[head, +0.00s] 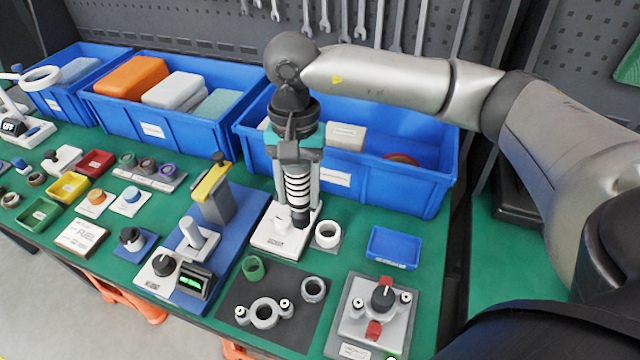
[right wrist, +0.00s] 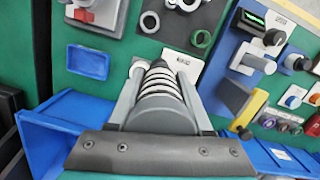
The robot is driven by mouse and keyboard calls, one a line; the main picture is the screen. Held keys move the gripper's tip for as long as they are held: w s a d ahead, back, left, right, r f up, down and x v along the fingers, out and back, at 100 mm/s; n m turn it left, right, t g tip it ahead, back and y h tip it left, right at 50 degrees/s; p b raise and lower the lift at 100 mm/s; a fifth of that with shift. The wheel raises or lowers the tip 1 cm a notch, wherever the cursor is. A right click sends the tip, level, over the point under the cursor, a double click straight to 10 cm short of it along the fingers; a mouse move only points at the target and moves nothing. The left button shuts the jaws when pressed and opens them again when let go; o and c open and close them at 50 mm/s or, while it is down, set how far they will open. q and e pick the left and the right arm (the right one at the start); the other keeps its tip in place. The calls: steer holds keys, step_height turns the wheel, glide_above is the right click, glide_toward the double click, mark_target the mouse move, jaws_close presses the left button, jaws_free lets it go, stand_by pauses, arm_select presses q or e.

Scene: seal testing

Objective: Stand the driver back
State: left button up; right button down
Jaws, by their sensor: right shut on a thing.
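The driver (head: 298,190), a dark tool with a light-and-dark ribbed body, is upright with its dark tip down. My right gripper (head: 292,165) points down and is shut on it. In the right wrist view the ribbed driver (right wrist: 160,90) lies between the two grey fingers. Directly below and behind it is a white stand with a labelled base (head: 270,243); the base also shows in the right wrist view (right wrist: 184,66). The arm and driver hide much of the stand, so I cannot tell whether the tip touches it. My left gripper is not in view.
A white ring (head: 327,236) stands just right of the base. A small blue tray (head: 393,247) is farther right. A dark mat (head: 290,335) with metal parts and a fixture with a red-marked knob (head: 383,297) are in front. Blue bins (head: 405,190) line the back.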

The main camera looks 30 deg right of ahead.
steer(key=w+d+f+m+t, duration=0.1)
steer(key=d+f+m, duration=0.5)
steer(key=f+m, duration=0.2)
steer(key=shift+w+d+f+m+y+b, duration=0.3)
steer(key=shift+f+b, duration=0.15)
steer(key=shift+f, duration=0.35)
steer(key=shift+a, duration=0.1)
stand_by(0.4)
steer(key=shift+f+b, duration=0.1)
steer(key=shift+b, duration=0.2)
steer(key=shift+f+b, duration=0.5)
steer(key=shift+b, duration=0.05)
steer(key=shift+s+f+b, duration=0.1)
steer(key=shift+f+b, duration=0.7)
steer(key=shift+b, duration=0.15)
stand_by(1.6)
steer(key=shift+c, duration=1.2)
jaws_free()
steer(key=shift+f, duration=0.1)
